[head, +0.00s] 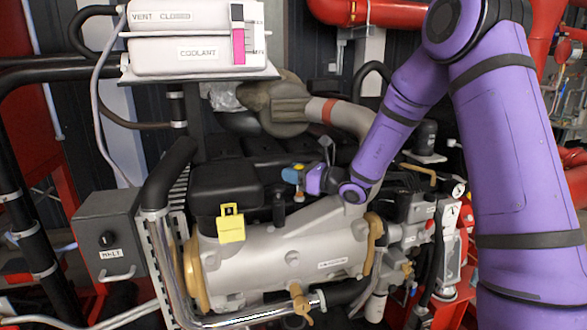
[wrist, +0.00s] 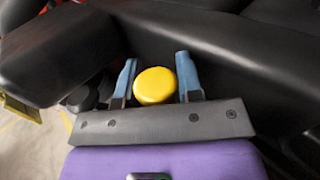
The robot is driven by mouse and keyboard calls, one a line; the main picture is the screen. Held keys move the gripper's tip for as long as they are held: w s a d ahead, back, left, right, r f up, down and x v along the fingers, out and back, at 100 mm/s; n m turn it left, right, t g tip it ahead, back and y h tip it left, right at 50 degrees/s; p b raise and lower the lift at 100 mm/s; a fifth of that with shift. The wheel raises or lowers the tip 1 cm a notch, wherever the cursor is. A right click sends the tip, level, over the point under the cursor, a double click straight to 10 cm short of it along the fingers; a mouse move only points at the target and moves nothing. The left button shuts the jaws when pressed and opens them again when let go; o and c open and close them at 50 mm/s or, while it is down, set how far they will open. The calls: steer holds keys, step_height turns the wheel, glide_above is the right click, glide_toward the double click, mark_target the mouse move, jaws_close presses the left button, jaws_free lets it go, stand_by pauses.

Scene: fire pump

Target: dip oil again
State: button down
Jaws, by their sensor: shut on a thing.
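My gripper (head: 292,176) is over the top of the engine, right of the black engine cover (head: 226,186). Its blue fingers stand on either side of a round yellow knob (wrist: 154,86), shut on it. The knob looks like the dipstick's handle. A bit of yellow also shows at the fingers in the head view. No rod shows below the knob, so I cannot tell whether a dipstick is in its tube. A short black post (head: 278,206) stands just below and left of the gripper.
A yellow tag (head: 230,224) hangs at the front of the black cover. The silver cylindrical housing (head: 290,255) lies in front of the gripper. A white coolant tank (head: 195,45) is at upper left, and a grey switch box (head: 108,238) is at left. Pipes and gauges crowd the right.

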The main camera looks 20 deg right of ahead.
steer(key=c, duration=0.9)
jaws_free()
steer(key=s+r, duration=0.2)
steer(key=s, duration=0.6)
steer(key=s+r, duration=0.3)
steer(key=s, duration=0.5)
steer(key=shift+d, duration=0.15)
